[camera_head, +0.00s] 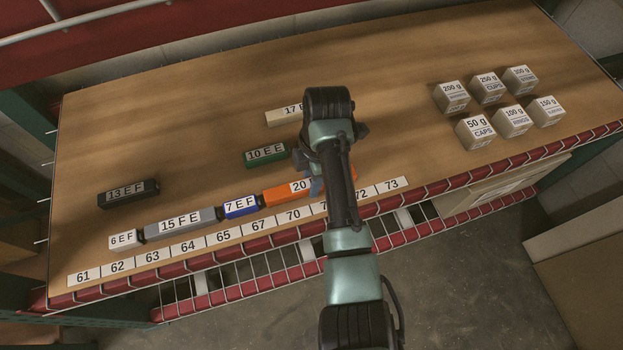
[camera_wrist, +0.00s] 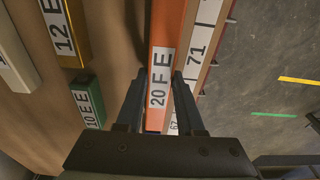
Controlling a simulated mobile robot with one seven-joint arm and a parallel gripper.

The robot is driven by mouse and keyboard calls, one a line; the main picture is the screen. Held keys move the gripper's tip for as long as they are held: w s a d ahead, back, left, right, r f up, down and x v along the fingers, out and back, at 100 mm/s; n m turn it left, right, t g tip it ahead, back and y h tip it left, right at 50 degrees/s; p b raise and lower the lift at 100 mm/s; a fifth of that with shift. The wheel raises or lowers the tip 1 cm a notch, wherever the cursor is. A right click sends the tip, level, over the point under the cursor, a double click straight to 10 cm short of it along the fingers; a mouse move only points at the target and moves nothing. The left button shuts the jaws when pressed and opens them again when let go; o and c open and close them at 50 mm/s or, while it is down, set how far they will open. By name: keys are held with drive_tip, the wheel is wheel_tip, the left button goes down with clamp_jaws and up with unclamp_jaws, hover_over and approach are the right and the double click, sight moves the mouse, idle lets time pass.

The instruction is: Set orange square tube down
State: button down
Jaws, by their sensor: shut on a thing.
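The orange square tube (camera_head: 283,192), labelled "20 F E", lies along the row of number labels near the table's front edge, end-on to the blue tube. Part of it is hidden behind my arm in the head view. In the wrist view the orange tube (camera_wrist: 167,60) runs between the two fingers of my gripper (camera_wrist: 163,88), which is shut on it. The number labels (camera_wrist: 197,50) lie right beside the tube. I cannot tell whether the tube touches the table.
Blue (camera_head: 241,207), grey (camera_head: 180,223) and white (camera_head: 125,240) tubes continue the row leftward. Green (camera_head: 266,154), black (camera_head: 128,193) and cream (camera_head: 283,116) tubes lie farther back. A yellow tube (camera_wrist: 65,35) shows in the wrist view. Several weight boxes (camera_head: 489,90) stand right. The back middle is clear.

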drive_tip(key=shift+f, duration=0.3)
drive_tip(key=c, duration=0.5)
unclamp_jaws()
drive_tip(key=r+p, duration=0.1)
drive_tip(key=r, duration=0.3)
drive_tip(key=r+p, duration=0.1)
drive_tip(key=r, duration=0.3)
drive_tip(key=d+r+p, duration=0.1)
drive_tip(key=r, duration=0.3)
drive_tip(key=shift+w+d+r, duration=0.1)
drive_tip(key=shift+w+r, duration=0.05)
drive_tip(key=shift+w, duration=0.05)
